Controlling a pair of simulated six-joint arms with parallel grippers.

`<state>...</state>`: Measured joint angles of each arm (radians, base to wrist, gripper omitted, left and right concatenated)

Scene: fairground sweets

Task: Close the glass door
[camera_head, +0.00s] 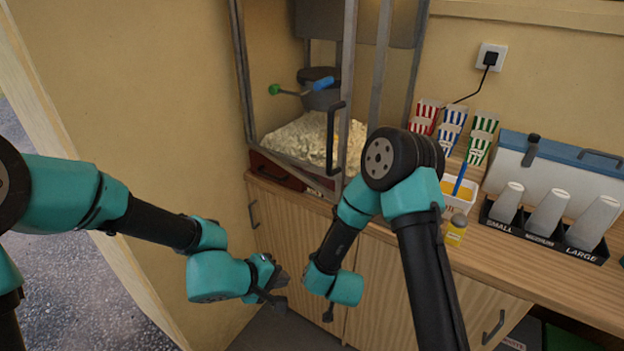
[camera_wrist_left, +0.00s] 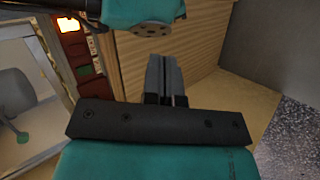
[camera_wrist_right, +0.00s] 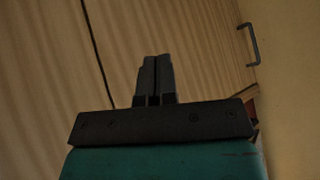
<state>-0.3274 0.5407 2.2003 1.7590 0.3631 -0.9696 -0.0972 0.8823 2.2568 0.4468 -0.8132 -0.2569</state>
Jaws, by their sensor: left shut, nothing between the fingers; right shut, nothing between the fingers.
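The glass door of the popcorn machine has a grey metal frame (camera_head: 349,70) and a black handle (camera_head: 334,140). I cannot tell exactly how far it stands open. Popcorn (camera_head: 308,138) shows behind the glass. My left gripper (camera_head: 277,290) is shut and empty, low in front of the cabinet and below the machine; its fingers also show in the left wrist view (camera_wrist_left: 165,78). My right gripper (camera_head: 328,314) is shut and empty, pointing down before the cabinet doors; its fingers also show in the right wrist view (camera_wrist_right: 155,78). Neither gripper touches the door.
The wooden counter (camera_head: 520,265) carries striped popcorn boxes (camera_head: 452,130), a cup rack (camera_head: 540,245), a yellow bottle (camera_head: 456,230) and a blue-lidded box (camera_head: 560,160). My right arm hides part of the counter by the machine. A cabinet handle (camera_wrist_right: 250,43) projects in the right wrist view.

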